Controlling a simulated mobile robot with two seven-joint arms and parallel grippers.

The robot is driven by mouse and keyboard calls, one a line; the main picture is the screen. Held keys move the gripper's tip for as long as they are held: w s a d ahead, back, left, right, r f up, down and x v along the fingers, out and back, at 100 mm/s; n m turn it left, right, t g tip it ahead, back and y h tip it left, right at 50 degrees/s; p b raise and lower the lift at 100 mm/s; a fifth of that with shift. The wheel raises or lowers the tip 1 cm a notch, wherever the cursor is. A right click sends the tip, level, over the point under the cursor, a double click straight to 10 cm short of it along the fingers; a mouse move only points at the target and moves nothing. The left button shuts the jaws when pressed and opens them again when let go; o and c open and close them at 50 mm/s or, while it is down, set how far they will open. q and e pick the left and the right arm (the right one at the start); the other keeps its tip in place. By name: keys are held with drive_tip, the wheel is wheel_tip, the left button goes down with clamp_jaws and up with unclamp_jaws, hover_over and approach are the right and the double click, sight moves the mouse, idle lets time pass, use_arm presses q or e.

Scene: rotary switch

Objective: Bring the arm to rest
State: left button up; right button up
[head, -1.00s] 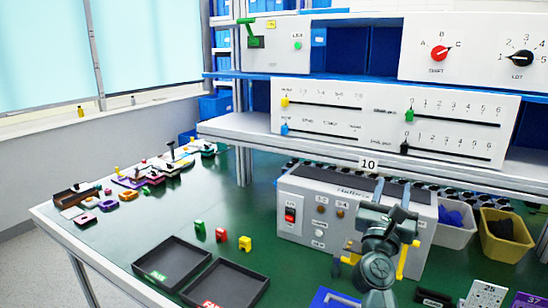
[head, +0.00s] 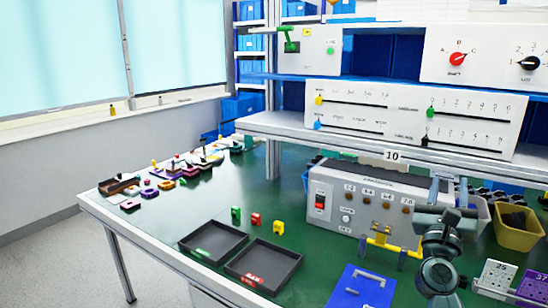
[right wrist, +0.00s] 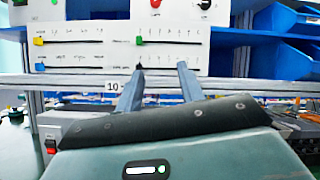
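My right gripper (head: 449,182) stands in front of the right end of the grey control box, its two fingers pointing up and apart with nothing between them. The right wrist view also shows the right gripper (right wrist: 160,70) open and empty, below the slider panel. Two rotary switches sit on the upper white panel: a red knob (head: 457,59) marked A, B, C and a black knob (head: 527,63) with numbers. The red knob also shows at the top of the right wrist view (right wrist: 156,3). My left gripper is not in view.
The grey control box (head: 330,222) stands on the green table under a shelf (head: 300,130). Two dark trays (head: 262,266), small coloured blocks (head: 256,220) and a blue board (head: 362,288) lie in front. A yellow bin (head: 519,230) stands at right.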

drive_tip(key=s+d+r+n+t+y, duration=0.2)
drive_tip(key=s+d+r+n+t, duration=0.2)
drive_tip(key=d+r+n, duration=0.5)
drive_tip(key=s+a+f+n+g+y, duration=0.25)
drive_tip(key=a+f+n+y, duration=0.55)
drive_tip(key=f+n, duration=0.45)
drive_tip(key=s+a+f+n+g+y, duration=0.25)
drive_tip(key=a+f+n+y, duration=0.55)
drive_tip(key=f+n, duration=0.4)
drive_tip(key=s+a+f+n+g, duration=0.3)
drive_tip(key=s+f+n, duration=0.1)
drive_tip(key=s+f, duration=0.3)
drive_tip(key=s+a+f+n+g+h, duration=0.1)
drive_tip(key=s+a+f+n+g, duration=0.2)
drive_tip(key=s+f+n, duration=0.3)
drive_tip(key=s+a+f+n+g, duration=0.3)
drive_tip(key=s+f+g, duration=0.1)
drive_tip(key=s+f, duration=0.35)
use_arm(q)
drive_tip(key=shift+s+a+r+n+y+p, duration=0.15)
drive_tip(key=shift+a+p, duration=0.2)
drive_tip(key=shift+p, duration=0.5)
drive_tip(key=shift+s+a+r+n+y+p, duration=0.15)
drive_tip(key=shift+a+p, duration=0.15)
drive_tip(key=shift+p, duration=0.55)
use_arm(e)
drive_tip(key=a+r+m+t+h, duration=0.1)
drive_tip(key=a+m, duration=0.3)
drive_tip(key=a, duration=0.2)
drive_tip(key=shift+w, duration=0.2)
